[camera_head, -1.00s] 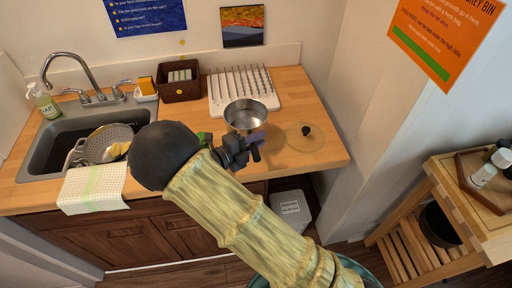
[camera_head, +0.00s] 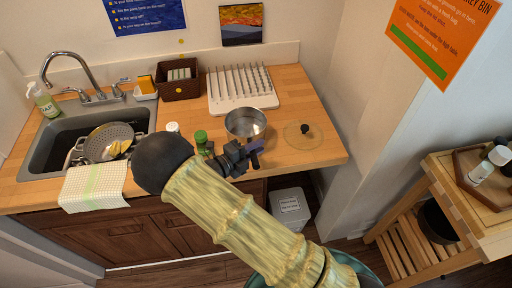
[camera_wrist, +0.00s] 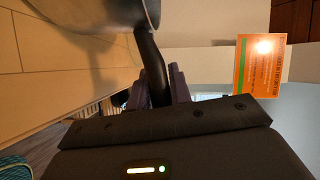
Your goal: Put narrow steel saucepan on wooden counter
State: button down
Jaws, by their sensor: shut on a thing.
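The narrow steel saucepan (camera_head: 246,122) is over the front right part of the wooden counter (camera_head: 312,108), looking upright, with its opening up. My gripper (camera_head: 254,154) is shut on its dark handle, at the near side of the pan. In the wrist view the handle (camera_wrist: 152,62) runs between the two fingers (camera_wrist: 158,88), and part of the steel pan (camera_wrist: 110,12) shows at the top. I cannot tell whether the pan's bottom touches the counter.
A glass lid (camera_head: 303,136) lies right of the pan. A white drying rack (camera_head: 240,92) stands behind it. A green-capped bottle (camera_head: 201,138) is to its left. Farther left, the sink (camera_head: 60,140) holds a colander (camera_head: 108,141). The counter's right end has free room.

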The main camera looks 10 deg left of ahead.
jog(key=c, duration=1.3)
grip_release()
jog(key=shift+s+a, duration=0.1)
jog(key=shift+a, duration=0.05)
jog(key=b+v, duration=0.2)
jog(key=v, duration=0.9)
jog(key=shift+s+a, duration=0.25)
jog(key=shift+s, duration=0.05)
